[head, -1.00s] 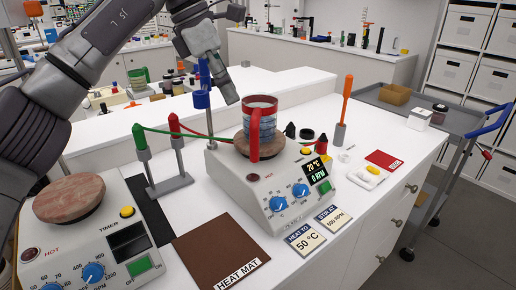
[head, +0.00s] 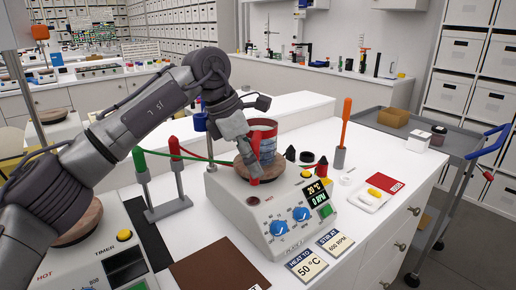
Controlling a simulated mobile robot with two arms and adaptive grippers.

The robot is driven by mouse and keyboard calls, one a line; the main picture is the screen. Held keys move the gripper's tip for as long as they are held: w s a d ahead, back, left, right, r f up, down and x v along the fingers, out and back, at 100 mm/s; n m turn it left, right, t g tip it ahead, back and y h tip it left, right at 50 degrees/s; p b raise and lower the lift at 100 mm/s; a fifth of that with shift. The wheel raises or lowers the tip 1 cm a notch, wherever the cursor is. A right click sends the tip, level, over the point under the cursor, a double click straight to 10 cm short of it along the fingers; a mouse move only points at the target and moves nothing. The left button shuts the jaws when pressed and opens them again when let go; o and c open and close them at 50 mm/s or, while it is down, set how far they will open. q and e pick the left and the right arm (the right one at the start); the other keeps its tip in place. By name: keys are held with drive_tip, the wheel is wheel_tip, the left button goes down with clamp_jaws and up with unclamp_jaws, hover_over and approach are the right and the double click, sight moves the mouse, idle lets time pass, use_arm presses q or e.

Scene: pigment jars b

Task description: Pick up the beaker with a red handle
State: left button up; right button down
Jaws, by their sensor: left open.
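The beaker (head: 263,134) with a red rim and a red handle (head: 255,171) stands upright on the round brown plate (head: 281,169) of the hot-plate stirrer (head: 272,208). My left gripper (head: 247,164) is open, pointing down at the beaker's near left side, right by the red handle. It covers part of the handle and of the beaker's left side. I cannot tell whether the fingers touch the handle. My right gripper is not in view.
A second hot plate (head: 120,262) stands at lower left. Red and green probes on a stand (head: 168,208), with a green cable, are left of the stirrer. An orange-handled tool (head: 344,125) stands behind right. A brown heat mat (head: 210,266) lies in front.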

use_arm(q)
drive_tip(key=shift+x, duration=1)
clamp_jaws()
drive_tip(key=shift+r, duration=0.1)
